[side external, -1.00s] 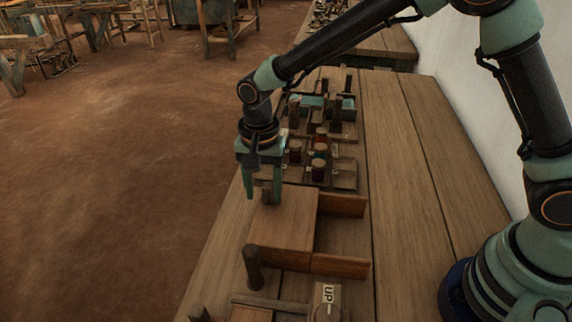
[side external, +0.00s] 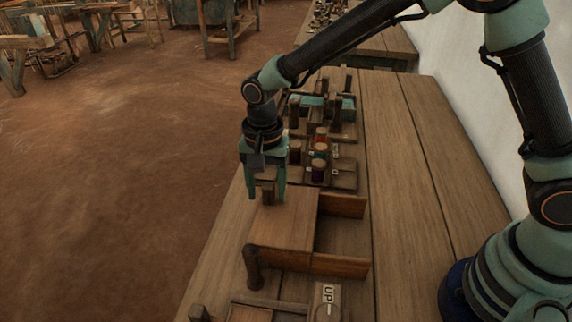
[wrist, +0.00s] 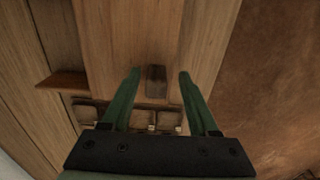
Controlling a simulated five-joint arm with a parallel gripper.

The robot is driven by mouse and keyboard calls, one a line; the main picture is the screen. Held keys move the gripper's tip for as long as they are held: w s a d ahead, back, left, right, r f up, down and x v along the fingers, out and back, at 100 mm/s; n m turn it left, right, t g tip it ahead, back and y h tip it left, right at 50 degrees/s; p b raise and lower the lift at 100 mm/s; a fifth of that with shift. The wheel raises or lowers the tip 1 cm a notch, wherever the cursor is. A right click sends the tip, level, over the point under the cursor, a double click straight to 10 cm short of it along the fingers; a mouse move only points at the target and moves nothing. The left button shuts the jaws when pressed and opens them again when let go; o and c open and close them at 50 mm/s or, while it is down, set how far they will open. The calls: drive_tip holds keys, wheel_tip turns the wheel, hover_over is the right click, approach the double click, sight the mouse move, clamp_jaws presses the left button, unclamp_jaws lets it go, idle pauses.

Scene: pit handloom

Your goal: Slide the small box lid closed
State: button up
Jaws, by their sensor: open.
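The small box is a wooden box on the bench, with its flat lid (side external: 287,222) drawn partway to the left. The right part of the box interior (side external: 341,236) shows open between two side walls. A short dark upright handle (side external: 268,194) stands on the lid's far left part. My gripper (side external: 266,199) is open, pointing down, with its green fingers around the handle. In the wrist view my gripper (wrist: 159,72) has one finger on each side of the handle (wrist: 156,80), with gaps on both sides. Lid surface (wrist: 130,35) surrounds the handle there.
A dark post (side external: 253,268) stands at the lid's near left corner. Behind the box are trays with several capped cylinders (side external: 319,165). A block marked "UP" (side external: 327,301) lies in front. The bench's right side (side external: 415,170) is clear. The bench edge drops to the floor at left.

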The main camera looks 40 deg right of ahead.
drive_tip(key=shift+r, duration=0.15)
drive_tip(key=shift+r, duration=3.15)
drive_tip(key=shift+d+r, duration=0.3)
drive_tip(key=s+d+r+n+t, duration=0.2)
drive_tip(key=s+d+r+n, duration=0.2)
drive_tip(key=d, duration=0.6)
drive_tip(key=s+d+r+n+t, duration=0.3)
drive_tip(key=s+d+r+n, duration=0.2)
drive_tip(key=s+d, duration=0.2)
drive_tip(key=d, duration=0.2)
drive_tip(key=shift+s+d+r+t, duration=0.3)
drive_tip(key=shift+d+r, duration=0.05)
drive_tip(key=shift+r, duration=0.05)
drive_tip(key=shift+o, duration=0.3)
